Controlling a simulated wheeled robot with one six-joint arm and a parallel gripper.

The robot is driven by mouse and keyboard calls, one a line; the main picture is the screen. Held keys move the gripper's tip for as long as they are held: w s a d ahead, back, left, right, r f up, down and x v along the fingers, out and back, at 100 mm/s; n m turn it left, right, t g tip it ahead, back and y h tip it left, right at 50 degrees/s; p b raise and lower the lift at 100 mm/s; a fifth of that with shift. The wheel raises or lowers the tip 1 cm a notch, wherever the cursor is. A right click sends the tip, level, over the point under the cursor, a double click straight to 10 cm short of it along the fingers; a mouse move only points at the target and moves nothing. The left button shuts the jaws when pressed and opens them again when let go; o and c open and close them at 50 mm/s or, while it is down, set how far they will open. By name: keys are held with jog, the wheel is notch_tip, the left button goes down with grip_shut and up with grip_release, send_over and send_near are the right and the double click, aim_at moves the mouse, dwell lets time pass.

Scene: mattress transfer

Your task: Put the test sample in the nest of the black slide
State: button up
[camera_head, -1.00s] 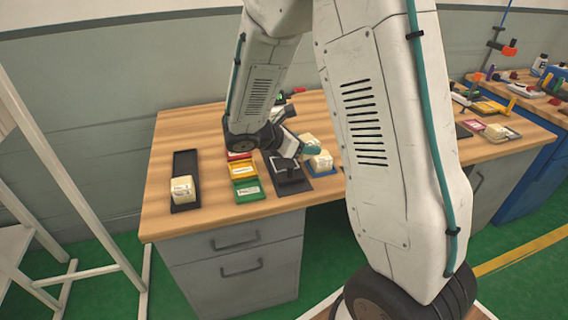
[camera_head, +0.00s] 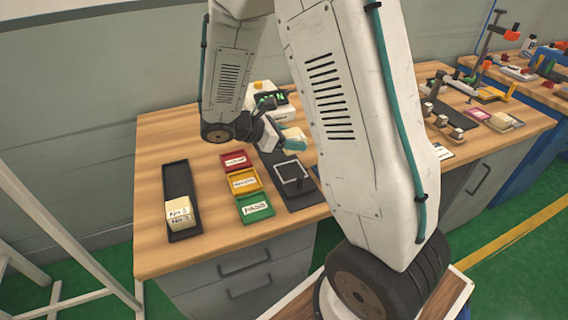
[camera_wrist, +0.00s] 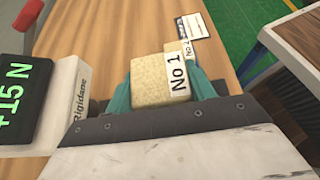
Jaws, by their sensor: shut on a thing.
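My gripper (camera_head: 284,146) has teal fingers shut on the test sample, a cream foam block (camera_wrist: 150,80) labelled "No 1". In the head view the sample (camera_head: 294,134) shows partly behind the fingers, above the bench. The black slide (camera_head: 300,202) lies on the bench, nearer the front edge than the gripper. Its nest, a pale square frame (camera_head: 292,172), looks empty. The gripper is apart from the nest, on its far side. In the wrist view a second labelled block (camera_wrist: 178,47) shows just beyond the held one; its number is partly hidden.
Red (camera_head: 234,161), yellow (camera_head: 244,181) and green (camera_head: 255,208) trays line the slide's left. A black tray (camera_head: 179,178) with stacked foam blocks (camera_head: 180,213) lies further left. An instrument with a green display (camera_wrist: 15,98) stands beside the gripper. My arm hides the bench's middle.

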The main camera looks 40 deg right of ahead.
aim_at(290, 172)
notch_tip(290, 172, down, 9)
jog(key=shift+r, duration=0.1)
dwell(0.3)
jog(key=shift+f, duration=0.2)
jog(key=o, duration=0.7)
jog(key=shift+r, duration=0.2)
jog(key=v, duration=1.1)
jog(key=s+a+r+m+t+y, duration=0.1)
jog(key=s+r+m+y, duration=0.3)
jog(key=s+r+m, duration=0.1)
jog(key=s+a+r+m+t+y, duration=0.2)
jog(key=s+r+m+y, duration=0.2)
jog(key=s+r, duration=0.3)
jog(key=s+a+r+m+t+y, duration=0.1)
jog(key=s+r+m, duration=0.4)
jog(key=s, duration=0.5)
jog(key=shift+s+a+r+m+t+y, duration=0.1)
jog(key=shift+a+r+m+t+y, duration=0.1)
jog(key=shift+a+r+y, duration=0.3)
jog(key=shift+a+r+m+t+y, duration=0.2)
jog(key=shift+r+y, duration=0.3)
jog(key=shift+y, duration=0.4)
